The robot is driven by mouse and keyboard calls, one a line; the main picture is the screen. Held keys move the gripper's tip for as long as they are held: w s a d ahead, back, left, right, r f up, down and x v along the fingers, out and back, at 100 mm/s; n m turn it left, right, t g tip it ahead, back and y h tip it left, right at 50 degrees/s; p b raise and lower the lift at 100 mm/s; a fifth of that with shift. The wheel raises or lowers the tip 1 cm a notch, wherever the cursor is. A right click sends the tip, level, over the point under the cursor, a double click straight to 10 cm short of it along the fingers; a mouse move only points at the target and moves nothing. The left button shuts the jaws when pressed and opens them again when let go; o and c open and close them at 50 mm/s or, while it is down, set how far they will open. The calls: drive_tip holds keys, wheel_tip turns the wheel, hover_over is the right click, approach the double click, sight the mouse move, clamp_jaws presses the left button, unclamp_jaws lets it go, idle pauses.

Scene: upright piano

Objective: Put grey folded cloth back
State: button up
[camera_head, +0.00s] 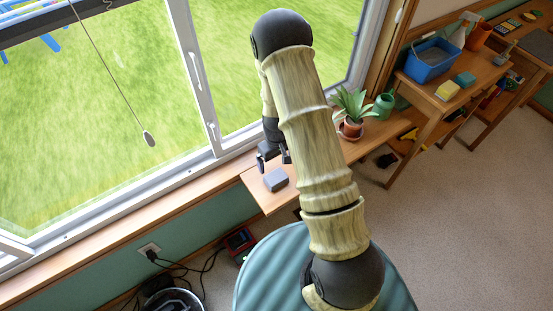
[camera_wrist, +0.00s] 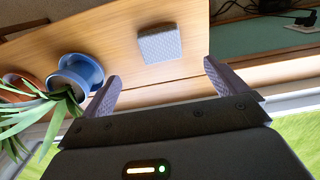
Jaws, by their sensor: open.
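The grey folded cloth (camera_head: 276,179) lies on the wooden shelf (camera_head: 262,200) below the window, near the shelf's left end. In the wrist view the cloth (camera_wrist: 159,44) is a small grey textured block, flat on the wood. My gripper (camera_head: 273,160) is open and empty, just beyond the cloth on the window side. In the wrist view my gripper (camera_wrist: 160,76) has its two fingers spread, and the cloth shows beyond the gap between their tips, apart from them.
A blue pot (camera_wrist: 78,74) stands beside the left finger, with green leaves near it. A potted plant (camera_head: 350,128) and a green watering can (camera_head: 383,106) stand further along the shelf. The window frame (camera_head: 205,150) is close behind. A blue basin (camera_head: 432,60) sits on another table.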

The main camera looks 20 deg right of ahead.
drive_tip(key=s+r+m+t, duration=0.1)
drive_tip(key=s+r, duration=0.6)
drive_tip(key=r, duration=0.5)
drive_tip(key=s+r+m+t, duration=0.1)
drive_tip(key=s+r+m, duration=0.1)
drive_tip(key=s+r, duration=0.5)
wheel_tip(320, 180, up, 6)
drive_tip(key=shift+m+t, duration=0.3)
drive_tip(key=shift+s, duration=0.1)
idle(0.7)
